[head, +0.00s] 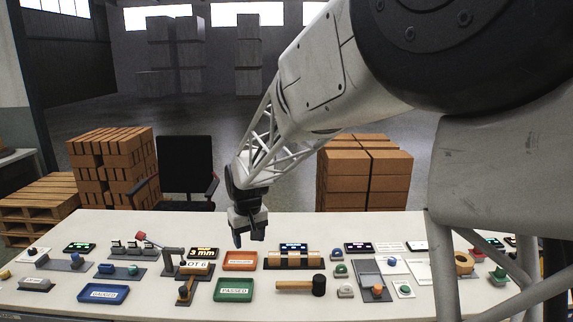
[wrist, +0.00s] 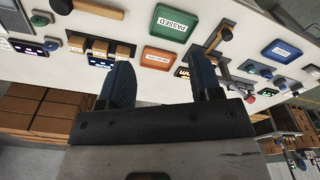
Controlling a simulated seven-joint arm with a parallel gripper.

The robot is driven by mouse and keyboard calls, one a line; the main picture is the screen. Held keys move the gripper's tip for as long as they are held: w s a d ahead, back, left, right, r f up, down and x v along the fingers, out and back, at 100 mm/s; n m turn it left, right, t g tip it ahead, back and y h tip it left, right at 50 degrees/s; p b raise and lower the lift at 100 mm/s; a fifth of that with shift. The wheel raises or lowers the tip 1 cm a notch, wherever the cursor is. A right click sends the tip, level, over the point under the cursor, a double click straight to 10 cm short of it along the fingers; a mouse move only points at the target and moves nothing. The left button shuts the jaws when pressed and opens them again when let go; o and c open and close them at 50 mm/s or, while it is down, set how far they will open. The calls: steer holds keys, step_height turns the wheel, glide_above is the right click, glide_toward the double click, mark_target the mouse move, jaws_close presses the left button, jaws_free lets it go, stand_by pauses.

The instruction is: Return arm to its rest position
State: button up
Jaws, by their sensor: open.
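My gripper (head: 250,236) hangs from the white arm above the back half of the white table (head: 345,226). Its fingers point down and are apart, with nothing between them. In the wrist view the two dark blue fingers of my gripper (wrist: 165,85) frame an orange tray (wrist: 160,58) and bare table. The orange tray also shows in the head view (head: 240,261), below and near the gripper.
A green tray (head: 233,290), a blue tray (head: 102,293), a mallet (head: 300,285) and several small devices stand on the table. A chair (head: 185,165) and brick stacks (head: 365,172) are behind it. The space above the table is open around the gripper.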

steer(key=s+d+r+m+t, duration=0.15)
steer(key=s+d+r, duration=0.25)
steer(key=s+d, duration=0.85)
steer(key=s+d+r+m, duration=0.3)
steer(key=s+d+r, duration=0.2)
steer(key=s+d, duration=0.75)
steer(key=s+d+f+m, duration=0.1)
steer(key=s+d, duration=0.3)
steer(key=s, duration=0.7)
steer(key=shift+s+f+h, duration=0.3)
steer(key=shift+s+f, duration=0.05)
steer(key=shift+f, duration=0.3)
steer(key=shift+o, duration=0.2)
steer(key=shift+w+m, duration=0.1)
steer(key=shift+m, duration=0.15)
